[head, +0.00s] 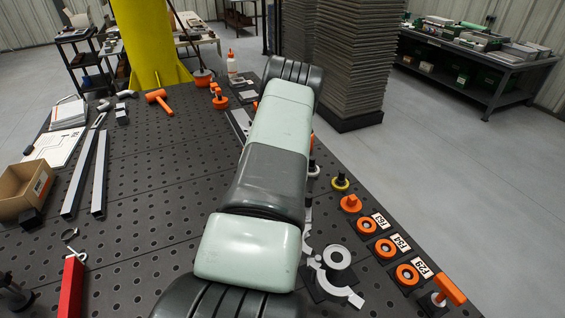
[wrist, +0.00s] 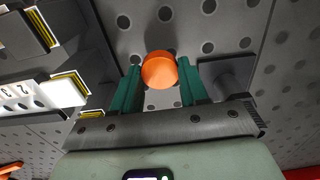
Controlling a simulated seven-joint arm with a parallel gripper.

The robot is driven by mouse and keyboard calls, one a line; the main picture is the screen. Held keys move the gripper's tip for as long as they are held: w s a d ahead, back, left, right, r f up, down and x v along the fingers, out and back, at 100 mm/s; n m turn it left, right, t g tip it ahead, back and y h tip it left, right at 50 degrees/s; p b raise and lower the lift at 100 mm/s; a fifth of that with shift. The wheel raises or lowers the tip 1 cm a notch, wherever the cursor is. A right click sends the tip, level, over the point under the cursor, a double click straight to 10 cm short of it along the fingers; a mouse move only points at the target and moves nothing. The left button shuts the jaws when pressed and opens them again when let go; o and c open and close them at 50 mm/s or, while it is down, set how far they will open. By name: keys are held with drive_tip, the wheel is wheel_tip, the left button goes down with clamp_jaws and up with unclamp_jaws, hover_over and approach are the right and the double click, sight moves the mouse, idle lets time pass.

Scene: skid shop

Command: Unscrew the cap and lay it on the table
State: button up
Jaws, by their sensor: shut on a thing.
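In the wrist view, a round orange cap (wrist: 159,70) sits between the two green fingers of my gripper (wrist: 160,82). The fingers are closed on its sides. What is under the cap is hidden by the cap itself, so I cannot tell whether it is on a thread or free. The perforated dark table (wrist: 205,45) lies behind it; it also shows in the head view (head: 150,200). In the head view my arm reaches away over the table and hides my gripper and the held cap.
In the wrist view, a dark grey block (wrist: 230,72) is close to the right finger, and yellow-edged pieces (wrist: 70,85) lie at the left. In the head view, orange rings (head: 386,248) line the right edge, and a cardboard box (head: 22,190) and grey bars (head: 82,175) are at the left.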

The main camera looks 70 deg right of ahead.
drive_tip(key=shift+f, duration=1.35)
drive_tip(key=o, duration=1.4)
drive_tip(key=shift+r, duration=0.15)
drive_tip(key=shift+r, duration=3.4)
